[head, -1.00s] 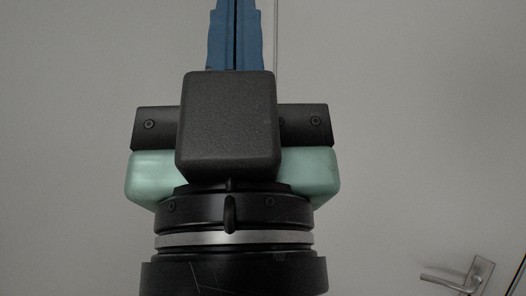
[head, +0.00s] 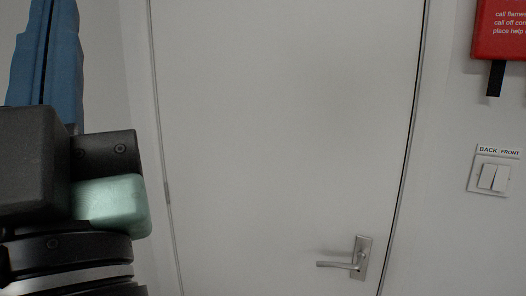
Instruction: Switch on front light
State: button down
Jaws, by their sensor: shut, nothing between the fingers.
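A white double light switch (head: 490,176) is on the wall at the right edge of the head view, right of the door. A label (head: 498,152) above it reads BACK and FRONT. The right rocker (head: 502,178), under FRONT, and the left rocker (head: 487,176), under BACK, sit side by side. My gripper (head: 48,45) is at the left edge with its blue fingers pointing up, shut and empty. It is far to the left of the switch in the picture. The fingertips are cut off by the top edge.
A closed white door (head: 285,120) fills the middle, with a metal lever handle (head: 345,262) at its lower right. A red box with white text (head: 500,28) hangs above the switch, with a black strap (head: 496,78) below it.

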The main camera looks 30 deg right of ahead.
aim_at(501, 174)
jog(key=z, duration=0.45)
jog(key=l+z, duration=0.15)
jog(key=z, duration=0.3)
jog(key=k+l+z, duration=0.1)
jog(key=z, duration=0.3)
jog(key=l+z, duration=0.1)
jog(key=z, duration=0.35)
